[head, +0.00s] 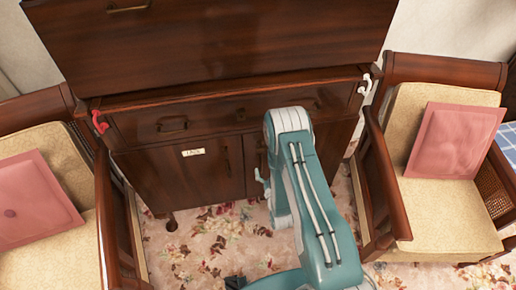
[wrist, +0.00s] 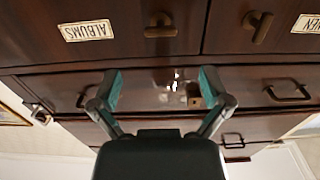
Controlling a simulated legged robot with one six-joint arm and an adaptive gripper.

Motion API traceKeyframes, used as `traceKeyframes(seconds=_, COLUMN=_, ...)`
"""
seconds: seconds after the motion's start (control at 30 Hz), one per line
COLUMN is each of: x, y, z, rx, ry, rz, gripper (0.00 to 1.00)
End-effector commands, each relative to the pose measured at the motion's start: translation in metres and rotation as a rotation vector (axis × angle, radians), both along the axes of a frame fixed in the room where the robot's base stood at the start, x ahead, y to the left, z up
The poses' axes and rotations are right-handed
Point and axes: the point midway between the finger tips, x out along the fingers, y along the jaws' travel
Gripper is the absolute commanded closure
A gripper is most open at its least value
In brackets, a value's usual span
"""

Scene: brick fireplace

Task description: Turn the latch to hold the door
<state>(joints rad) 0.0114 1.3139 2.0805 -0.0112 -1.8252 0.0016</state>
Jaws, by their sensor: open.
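A dark wooden cabinet (head: 175,185) has two doors below a wide drawer. A red latch (head: 100,122) sits at its upper left corner and a white latch (head: 364,85) at its upper right corner, in the head view. A pale latch-like piece (wrist: 38,113) shows at the left edge of the cabinet in the upside-down wrist view. My gripper (wrist: 160,82) is open, its two fingers spread in front of the drawer face, with nothing clearly held. In the head view my arm hides the gripper and part of the right door.
Armchairs with pink cushions stand close on the left (head: 35,198) and right (head: 455,140). A large wooden panel (head: 215,40) rises above the drawer. Door handles (wrist: 160,25) and drawer handles (wrist: 287,90) stick out.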

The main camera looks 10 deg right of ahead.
Motion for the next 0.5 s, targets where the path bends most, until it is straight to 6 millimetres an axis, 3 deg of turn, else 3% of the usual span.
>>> traceKeyframes(seconds=0.5, x=0.088, y=0.003, z=0.001, rx=-0.004, ry=-0.001, rz=0.001, gripper=0.03)
